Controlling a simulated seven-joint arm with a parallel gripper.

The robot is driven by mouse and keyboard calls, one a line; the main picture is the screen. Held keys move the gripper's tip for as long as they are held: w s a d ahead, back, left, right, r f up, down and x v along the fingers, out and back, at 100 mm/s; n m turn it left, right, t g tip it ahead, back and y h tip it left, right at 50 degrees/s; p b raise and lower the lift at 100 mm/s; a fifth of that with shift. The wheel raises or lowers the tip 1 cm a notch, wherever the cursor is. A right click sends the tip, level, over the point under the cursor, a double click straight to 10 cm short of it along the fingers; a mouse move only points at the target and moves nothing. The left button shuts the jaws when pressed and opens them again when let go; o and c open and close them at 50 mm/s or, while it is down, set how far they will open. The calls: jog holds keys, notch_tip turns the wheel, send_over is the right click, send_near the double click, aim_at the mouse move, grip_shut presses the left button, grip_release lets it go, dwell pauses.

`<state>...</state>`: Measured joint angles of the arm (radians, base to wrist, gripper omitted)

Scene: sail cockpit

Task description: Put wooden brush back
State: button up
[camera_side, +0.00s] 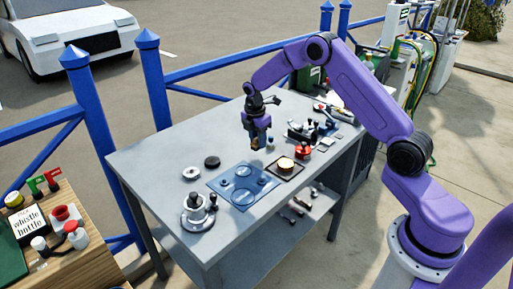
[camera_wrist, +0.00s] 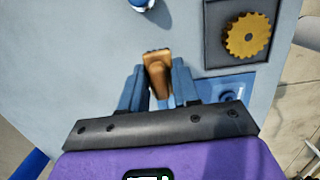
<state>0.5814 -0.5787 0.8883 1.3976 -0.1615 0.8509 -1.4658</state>
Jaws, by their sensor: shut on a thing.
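The wooden brush (camera_wrist: 158,66) shows in the wrist view as a tan-brown block with a dark far end, between the two blue fingers of my gripper (camera_wrist: 157,88). My gripper is shut on it, and the brush points slightly tilted away from the wrist. In the side view my gripper (camera_side: 256,138) points down over the middle of the grey table (camera_side: 150,160), behind the blue tray. The brush is small and mostly hidden by the fingers there.
A blue tray with round recesses (camera_side: 242,186) lies on the table. Right of it is a dark square tray (camera_side: 273,172) holding a gold toothed disc (camera_side: 286,163). The table's far left is clear.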

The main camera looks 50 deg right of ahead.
aim_at(256, 147)
jog(key=shift+w+f, duration=0.35)
jog(key=shift+f, duration=1.6)
jog(key=shift+f, duration=0.15)
jog(key=o, duration=1)
